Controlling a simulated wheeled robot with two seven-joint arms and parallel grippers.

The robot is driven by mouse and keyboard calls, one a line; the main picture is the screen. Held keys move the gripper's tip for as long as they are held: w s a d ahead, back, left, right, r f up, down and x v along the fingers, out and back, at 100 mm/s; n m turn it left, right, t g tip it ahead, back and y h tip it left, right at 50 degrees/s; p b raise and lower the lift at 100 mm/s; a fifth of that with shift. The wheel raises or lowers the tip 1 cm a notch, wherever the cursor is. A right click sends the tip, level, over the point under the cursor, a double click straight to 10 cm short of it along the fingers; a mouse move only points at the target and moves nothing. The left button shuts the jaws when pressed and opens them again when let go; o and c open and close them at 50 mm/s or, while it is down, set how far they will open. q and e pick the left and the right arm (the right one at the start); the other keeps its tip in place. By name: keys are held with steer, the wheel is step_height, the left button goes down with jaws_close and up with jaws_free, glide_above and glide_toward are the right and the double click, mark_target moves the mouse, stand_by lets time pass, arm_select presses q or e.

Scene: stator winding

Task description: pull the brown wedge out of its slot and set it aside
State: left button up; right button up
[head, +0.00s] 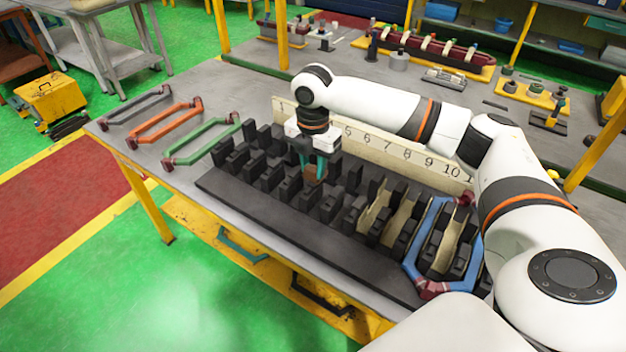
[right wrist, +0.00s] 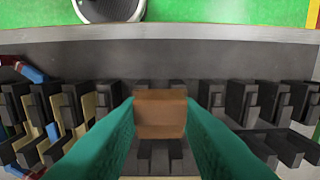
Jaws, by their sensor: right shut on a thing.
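The brown wedge (head: 316,175) is between the teal fingers of my right gripper (head: 314,168), over the middle of the black stator block (head: 290,225). In the right wrist view the wedge (right wrist: 160,114) fills the gap between the two fingertips (right wrist: 160,112), and both fingers touch its sides. My right gripper is shut on it. The wedge's lower end is hidden, so I cannot tell whether it is still in a slot or just above the teeth. My left gripper is not in view.
A numbered strip (head: 400,148) stands behind the block. A blue coil (head: 410,250) sits on the block's right end, near cream slot liners. Green (head: 200,145), orange (head: 163,125) and dark grey (head: 135,105) coils lie on the table's left side. Bare table lies around them.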

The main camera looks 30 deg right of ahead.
steer(key=shift+r, duration=0.3)
step_height(320, 180, down, 7)
steer(key=shift+r, duration=0.2)
stand_by(1.0)
